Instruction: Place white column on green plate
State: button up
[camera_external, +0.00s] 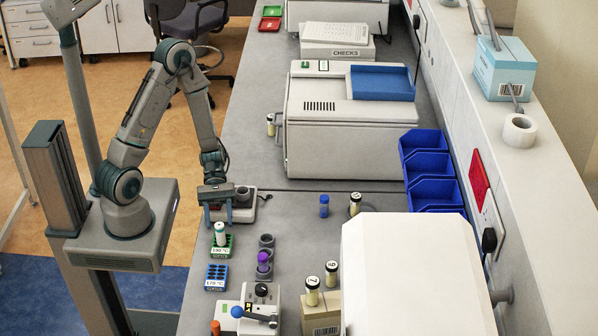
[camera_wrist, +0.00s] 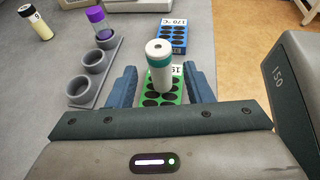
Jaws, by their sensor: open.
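The white column (camera_external: 220,233) has a teal band and stands upright on the green plate (camera_external: 229,251), a perforated block on the bench. In the wrist view the white column (camera_wrist: 160,68) stands in the upper part of the green plate (camera_wrist: 178,97), between and beyond my jaws. My gripper (camera_external: 216,207) is open and empty, behind the column in the external view. In the wrist view its blue fingers (camera_wrist: 160,88) are spread on either side of the green plate. The column's foot sits in or on the plate; the exact hole is hidden.
A blue plate (camera_external: 217,273) lies just in front of the green one. A grey holder (camera_external: 268,241) with a purple-capped tube (camera_external: 263,260) stands to the right. A blue-capped vial (camera_external: 324,206) and a labelled vial (camera_external: 355,203) stand farther right. A white machine (camera_external: 415,270) fills the right foreground.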

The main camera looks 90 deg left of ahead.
jog(key=v, duration=0.4)
jog(key=shift+a+b, duration=0.35)
jog(key=s+d+r+m+y, duration=0.2)
jog(key=r+m+y, duration=0.4)
jog(key=r+m, duration=0.3)
jog(key=s+d+r+m+t+y, duration=0.1)
jog(key=s+d+r+m+y, duration=0.1)
jog(key=r+m+y, duration=0.5)
jog(key=d+r+m, duration=0.1)
jog(key=r+m, duration=0.1)
jog(key=m, duration=0.2)
jog(key=shift+d, duration=0.1)
jog(key=shift+f+b, duration=0.5)
jog(key=shift+f, duration=0.1)
